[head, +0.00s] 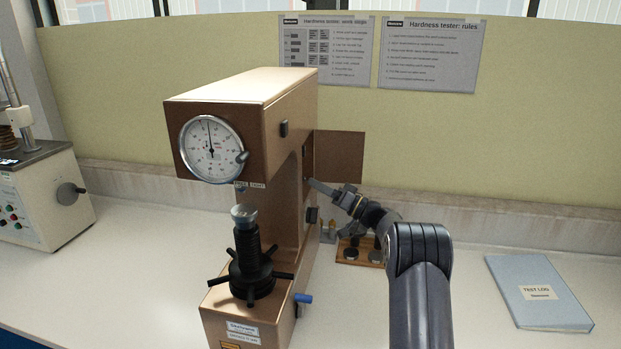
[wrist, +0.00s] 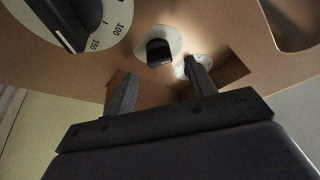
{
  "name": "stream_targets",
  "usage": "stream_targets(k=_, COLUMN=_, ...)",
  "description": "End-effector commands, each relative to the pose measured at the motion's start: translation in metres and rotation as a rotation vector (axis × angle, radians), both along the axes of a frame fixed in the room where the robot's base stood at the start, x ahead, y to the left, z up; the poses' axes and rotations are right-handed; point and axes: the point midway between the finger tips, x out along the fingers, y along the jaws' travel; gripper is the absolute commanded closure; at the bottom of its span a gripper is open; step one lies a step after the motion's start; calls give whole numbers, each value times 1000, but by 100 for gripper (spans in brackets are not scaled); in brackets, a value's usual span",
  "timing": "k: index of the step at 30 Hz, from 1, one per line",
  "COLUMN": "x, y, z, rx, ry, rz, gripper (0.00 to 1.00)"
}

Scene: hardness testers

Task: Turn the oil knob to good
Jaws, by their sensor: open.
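The brown hardness tester (head: 290,110) stands on the bench with a round gauge on its front. In the wrist view, a small black knob (wrist: 158,50) sits on a pale round plate on the tester's brown side; no marking on it is readable, so I cannot confirm it is the oil knob. My gripper (wrist: 160,72) is open and empty. The small knob shows between and just beyond its two fingertips, with no clear contact. In the head view, my gripper (head: 316,186) is at the tester's right side and the knob cannot be made out.
A larger dial (wrist: 72,18) marked 100 and 150 is at the wrist view's upper left. Another pale plate (wrist: 180,70) is partly hidden by the right finger. A brown panel (head: 341,157) sticks out behind my gripper. A blue-tipped lever (head: 303,298) is low on the tester.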

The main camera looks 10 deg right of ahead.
Motion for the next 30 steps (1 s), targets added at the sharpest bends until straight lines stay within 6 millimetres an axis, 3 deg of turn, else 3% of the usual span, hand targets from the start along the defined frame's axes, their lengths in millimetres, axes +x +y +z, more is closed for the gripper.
stream_targets(k=6, x=14, y=20, z=9, rx=-1, ry=0, rz=1, gripper=47)
stream_targets(k=17, x=17, y=23, z=9, rx=0, ry=1, rz=-1, gripper=47)
stream_targets(k=30, x=16, y=23, z=9, rx=0, ry=1, rz=-1, gripper=83)
